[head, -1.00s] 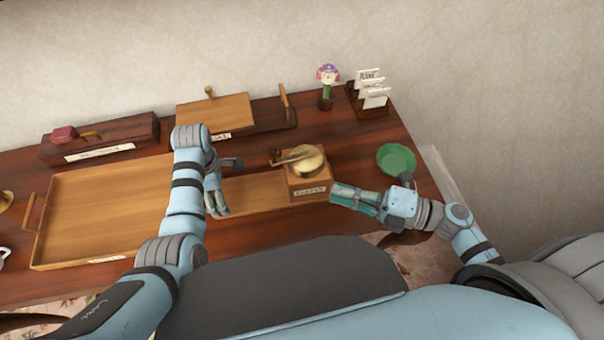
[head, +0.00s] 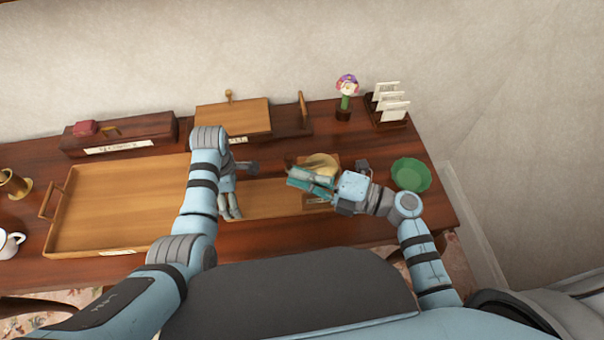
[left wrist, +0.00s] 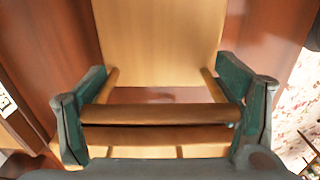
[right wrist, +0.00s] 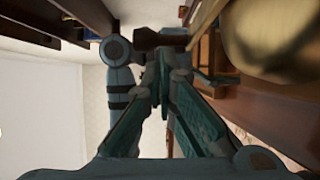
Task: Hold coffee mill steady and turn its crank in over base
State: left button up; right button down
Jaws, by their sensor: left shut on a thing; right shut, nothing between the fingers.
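The coffee mill is a wooden box with a brass dome (head: 322,163) on top. It sits at the right end of a pale wooden base board (head: 265,199). My right gripper (head: 292,180) is shut and empty, low over the mill's front left, hiding much of the box and crank. The brass dome (right wrist: 275,35) is large at the right of the right wrist view, beside the shut fingers (right wrist: 162,75). My left gripper (head: 233,212) is at the board's left end. In the left wrist view it is shut on the board's wooden handle bar (left wrist: 160,115).
A large wooden tray (head: 120,243) lies left. A green bowl (head: 411,174) stands right of my right gripper. Behind are a long dark box (head: 125,137), a wooden stand (head: 235,117), a flower ornament (head: 345,97) and a card holder (head: 390,104).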

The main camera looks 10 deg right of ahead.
pick_arm(q)
jog(key=shift+d, duration=0.1)
pick_arm(e)
jog(key=shift+w+a, duration=0.35)
jog(key=shift+w, duration=0.4)
pick_arm(q)
jog(key=o, duration=1.5)
pick_arm(e)
jog(key=s+d, duration=0.9)
jog(key=shift+s, duration=0.35)
